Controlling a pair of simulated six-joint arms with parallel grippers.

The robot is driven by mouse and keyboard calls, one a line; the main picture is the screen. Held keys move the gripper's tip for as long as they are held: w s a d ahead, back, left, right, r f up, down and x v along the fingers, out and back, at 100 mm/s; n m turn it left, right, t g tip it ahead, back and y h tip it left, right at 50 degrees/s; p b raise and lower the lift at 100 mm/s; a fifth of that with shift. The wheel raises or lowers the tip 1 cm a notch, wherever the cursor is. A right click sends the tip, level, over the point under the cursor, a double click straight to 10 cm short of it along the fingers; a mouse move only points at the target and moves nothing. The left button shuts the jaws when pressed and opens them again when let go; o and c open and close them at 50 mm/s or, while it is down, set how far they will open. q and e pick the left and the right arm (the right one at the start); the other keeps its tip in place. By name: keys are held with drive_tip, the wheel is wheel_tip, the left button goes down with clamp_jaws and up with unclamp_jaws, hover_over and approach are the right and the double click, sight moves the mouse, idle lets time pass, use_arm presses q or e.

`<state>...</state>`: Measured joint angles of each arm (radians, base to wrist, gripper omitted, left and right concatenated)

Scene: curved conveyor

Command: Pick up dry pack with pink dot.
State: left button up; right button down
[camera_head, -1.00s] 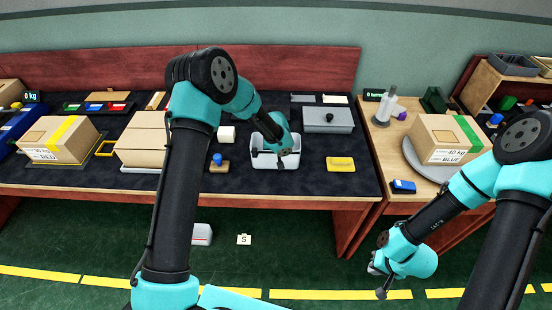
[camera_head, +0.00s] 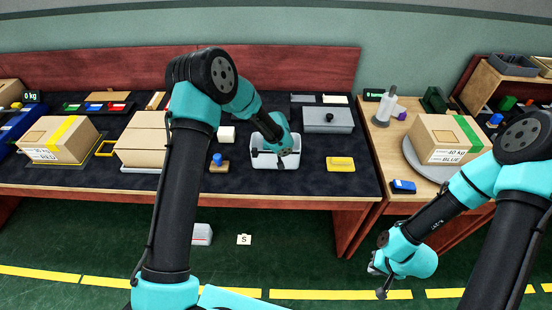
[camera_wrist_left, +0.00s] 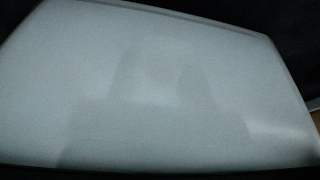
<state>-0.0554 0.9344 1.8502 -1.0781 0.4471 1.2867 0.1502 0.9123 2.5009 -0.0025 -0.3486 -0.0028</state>
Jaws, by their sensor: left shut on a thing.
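My left gripper (camera_head: 284,161) reaches down over the white bin (camera_head: 258,163) on the dark middle table. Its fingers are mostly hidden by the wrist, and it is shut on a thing. No pack can be made out in the head view. My right gripper (camera_head: 378,279) hangs low over the floor, and its opening cannot be made out.
A grey lidded box (camera_head: 328,120) and a yellow item (camera_head: 340,164) lie right of the bin. A blue-topped stamp (camera_head: 218,163) and large cartons (camera_head: 146,140) stand left. The right table holds a carton with green tape (camera_head: 440,138) and a blue device (camera_head: 403,187).

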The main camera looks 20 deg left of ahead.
use_arm(q)
drive_tip(key=shift+r, duration=0.15)
drive_tip(key=shift+c, duration=0.2)
wheel_tip(320, 180, up, 18)
idle(0.5)
idle(0.4)
